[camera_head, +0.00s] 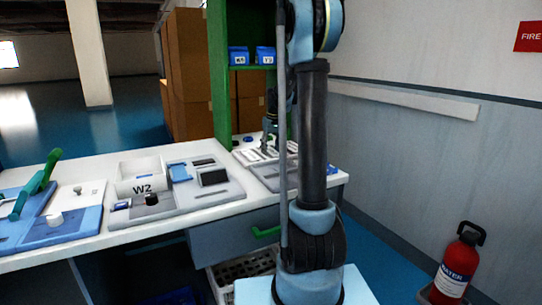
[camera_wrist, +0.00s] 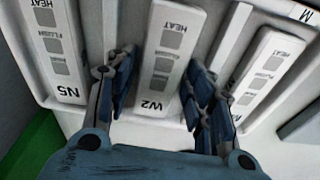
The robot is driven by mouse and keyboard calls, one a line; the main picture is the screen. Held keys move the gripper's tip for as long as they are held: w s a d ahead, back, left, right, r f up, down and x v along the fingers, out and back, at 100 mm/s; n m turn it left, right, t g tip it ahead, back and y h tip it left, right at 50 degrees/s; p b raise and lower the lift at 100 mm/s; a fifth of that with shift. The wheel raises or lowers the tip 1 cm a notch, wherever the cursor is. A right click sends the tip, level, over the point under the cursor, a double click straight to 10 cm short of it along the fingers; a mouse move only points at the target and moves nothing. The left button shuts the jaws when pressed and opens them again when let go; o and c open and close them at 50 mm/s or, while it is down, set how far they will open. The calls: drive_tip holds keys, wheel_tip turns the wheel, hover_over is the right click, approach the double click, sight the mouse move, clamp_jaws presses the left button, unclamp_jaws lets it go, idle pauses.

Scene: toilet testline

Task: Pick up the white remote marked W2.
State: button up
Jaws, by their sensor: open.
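The white remote marked W2 (camera_wrist: 165,62) lies in a slot of a white tray (camera_wrist: 216,50) in the wrist view. It has grey buttons labelled HEAT and FLUSH, and its W2 end faces me. My gripper (camera_wrist: 155,105) is open, with one blue finger on each side of the W2 end. I cannot tell whether the fingers touch the remote. In the head view my gripper (camera_head: 268,143) is over the tray (camera_head: 250,157) at the back of the bench, partly hidden by my arm.
Remote N5 (camera_wrist: 58,50) lies left of W2, and another white remote (camera_wrist: 264,75) lies to the right, close to my fingers. A green shelf post (camera_head: 221,70) stands beside the tray. A W2 bin (camera_head: 142,178) and grey fixtures stand left on the bench (camera_head: 75,160).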

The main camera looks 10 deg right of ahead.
drive_tip(key=c, duration=0.9)
